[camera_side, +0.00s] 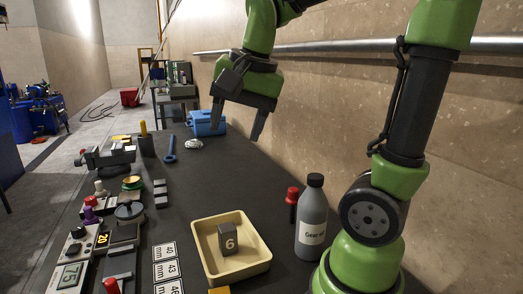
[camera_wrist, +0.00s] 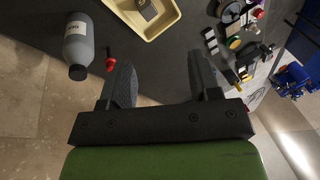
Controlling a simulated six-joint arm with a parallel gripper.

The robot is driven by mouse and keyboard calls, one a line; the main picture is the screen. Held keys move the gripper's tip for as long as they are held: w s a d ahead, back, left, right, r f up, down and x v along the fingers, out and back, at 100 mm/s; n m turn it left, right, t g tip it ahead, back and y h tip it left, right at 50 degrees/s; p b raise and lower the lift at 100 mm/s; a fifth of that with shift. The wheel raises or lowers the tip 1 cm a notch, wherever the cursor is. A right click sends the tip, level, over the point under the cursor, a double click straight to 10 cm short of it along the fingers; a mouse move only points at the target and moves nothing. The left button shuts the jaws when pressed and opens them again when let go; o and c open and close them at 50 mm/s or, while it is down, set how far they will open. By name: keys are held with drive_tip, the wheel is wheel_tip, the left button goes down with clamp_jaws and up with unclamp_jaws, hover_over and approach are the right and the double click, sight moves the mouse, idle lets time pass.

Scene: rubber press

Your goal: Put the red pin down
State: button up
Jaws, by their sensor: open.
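A red-topped pin with a dark lower part (camera_side: 292,203) stands upright on the dark table, just left of the grey bottle. It also shows in the wrist view (camera_wrist: 109,63), left of my left finger and apart from it. My gripper (camera_side: 238,124) is open and empty, raised above the table near the wall, behind the pin in the side view. Both fingers show in the wrist view (camera_wrist: 160,62), spread wide with nothing between them.
A grey bottle (camera_side: 313,222) stands beside the pin. A cream tray (camera_side: 262,262) holds a grey block marked 6 (camera_side: 228,239). Number cards (camera_side: 165,270), gauges and a vise (camera_side: 108,158) crowd the left side. A blue toolbox (camera_side: 207,124) stands at the far end. The table's middle is clear.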

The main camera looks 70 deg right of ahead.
drive_tip(key=s+a+f+n+t+y, duration=0.1)
drive_tip(key=s+a+n+t+y, duration=0.1)
drive_tip(key=s+a+n, duration=0.5)
drive_tip(key=shift+a+f+n+t, duration=0.15)
drive_tip(key=shift+f+n+t, duration=0.1)
drive_tip(key=shift+n+t, duration=0.75)
